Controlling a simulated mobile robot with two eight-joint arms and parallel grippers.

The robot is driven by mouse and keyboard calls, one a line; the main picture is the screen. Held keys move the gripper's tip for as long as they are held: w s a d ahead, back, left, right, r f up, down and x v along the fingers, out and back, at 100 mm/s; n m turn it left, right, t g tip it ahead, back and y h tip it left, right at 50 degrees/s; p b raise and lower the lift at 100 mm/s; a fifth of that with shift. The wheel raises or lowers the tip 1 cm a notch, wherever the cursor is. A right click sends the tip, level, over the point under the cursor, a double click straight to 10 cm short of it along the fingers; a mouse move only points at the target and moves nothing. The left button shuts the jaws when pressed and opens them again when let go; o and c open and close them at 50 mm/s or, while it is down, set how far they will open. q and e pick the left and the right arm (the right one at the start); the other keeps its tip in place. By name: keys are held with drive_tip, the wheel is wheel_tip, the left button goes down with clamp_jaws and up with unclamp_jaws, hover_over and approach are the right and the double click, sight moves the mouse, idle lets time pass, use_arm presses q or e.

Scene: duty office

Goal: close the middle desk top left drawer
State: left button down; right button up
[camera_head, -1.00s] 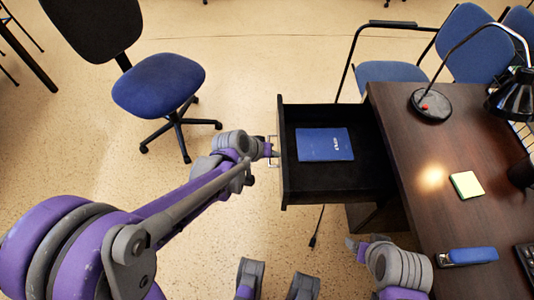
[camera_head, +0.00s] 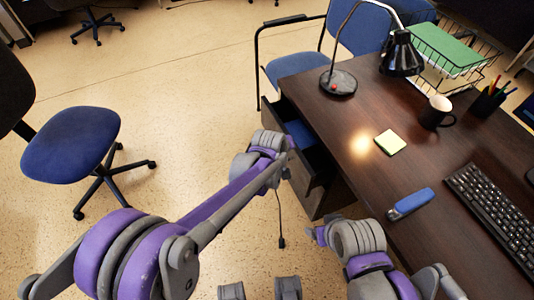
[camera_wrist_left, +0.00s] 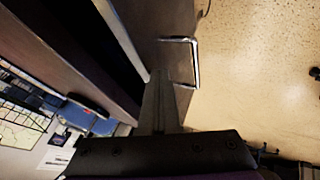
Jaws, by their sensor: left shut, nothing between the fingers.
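The dark top left drawer (camera_head: 271,108) of the brown desk is partly open, with a blue book (camera_head: 300,132) inside, partly hidden by the desk top. My left gripper (camera_head: 289,146) is shut and empty at the drawer's front, and my arm hides part of that front. In the left wrist view, the shut fingers (camera_wrist_left: 157,108) are at the drawer front, beside the metal handle (camera_wrist_left: 196,62) and not around it. I cannot tell whether they touch the front. My right gripper (camera_head: 318,235) is low beside the desk's near edge; its finger opening is unclear.
The desk top (camera_head: 345,115) carries a lamp (camera_head: 338,82), yellow notes (camera_head: 390,142), a blue stapler (camera_head: 411,203), a mug (camera_head: 437,112) and a keyboard (camera_head: 495,215). A blue office chair (camera_head: 70,145) stands at left. Floor between chair and desk is clear.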

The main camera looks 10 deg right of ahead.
use_arm(q)
drive_tip(key=shift+w+d, duration=0.2)
drive_tip(key=shift+d, duration=0.55)
drive_tip(key=shift+w+d, duration=0.25)
drive_tip(key=shift+d, duration=0.45)
drive_tip(key=shift+w+d, duration=0.2)
drive_tip(key=shift+d, duration=0.55)
